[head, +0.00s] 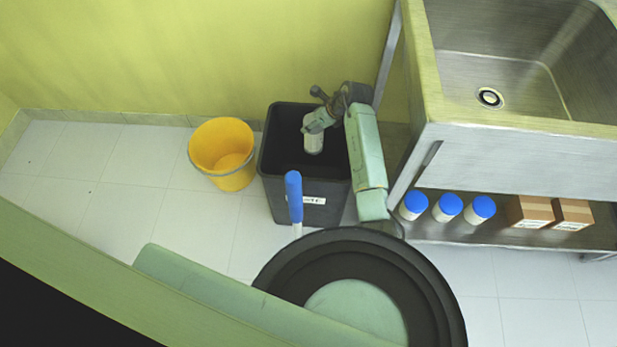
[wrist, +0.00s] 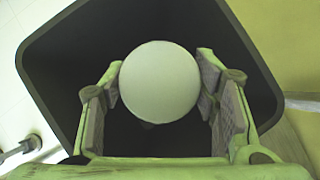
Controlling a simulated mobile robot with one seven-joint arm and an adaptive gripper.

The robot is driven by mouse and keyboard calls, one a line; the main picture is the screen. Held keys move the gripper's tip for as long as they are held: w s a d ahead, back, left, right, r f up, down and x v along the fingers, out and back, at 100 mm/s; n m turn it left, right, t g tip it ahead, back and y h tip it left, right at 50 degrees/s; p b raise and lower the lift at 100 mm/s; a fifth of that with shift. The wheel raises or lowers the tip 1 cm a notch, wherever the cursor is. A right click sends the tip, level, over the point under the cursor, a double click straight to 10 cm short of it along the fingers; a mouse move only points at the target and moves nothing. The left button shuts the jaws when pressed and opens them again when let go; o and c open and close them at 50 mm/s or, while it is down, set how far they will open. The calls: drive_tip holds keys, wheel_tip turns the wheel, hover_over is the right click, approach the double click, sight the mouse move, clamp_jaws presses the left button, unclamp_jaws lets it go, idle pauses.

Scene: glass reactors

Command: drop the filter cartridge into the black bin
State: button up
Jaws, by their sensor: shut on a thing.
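The filter cartridge is white with a round end and fills the space between my fingers in the wrist view (wrist: 159,82). In the head view the cartridge (head: 313,141) hangs below my gripper (head: 314,124), over the mouth of the black bin. My gripper is shut on it, with a finger pad on each side in the wrist view (wrist: 158,85). The black bin (head: 305,190) stands on the floor with a white label on its front. Its open, dark inside lies behind the cartridge in the wrist view, with the rim (wrist: 50,110) around it. The bin's bottom is too dark to make out.
A yellow bucket (head: 222,153) stands left of the bin. A steel sink unit (head: 520,150) is at the right, with blue-capped bottles (head: 447,208) and cardboard boxes (head: 550,212) on its lower shelf. A blue-handled stick (head: 294,197) rises in front of the bin. The wall is close behind.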

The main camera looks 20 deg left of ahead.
drive_tip(key=o, duration=1.7)
drive_tip(key=shift+o, duration=0.2)
drive_tip(key=v, duration=1.2)
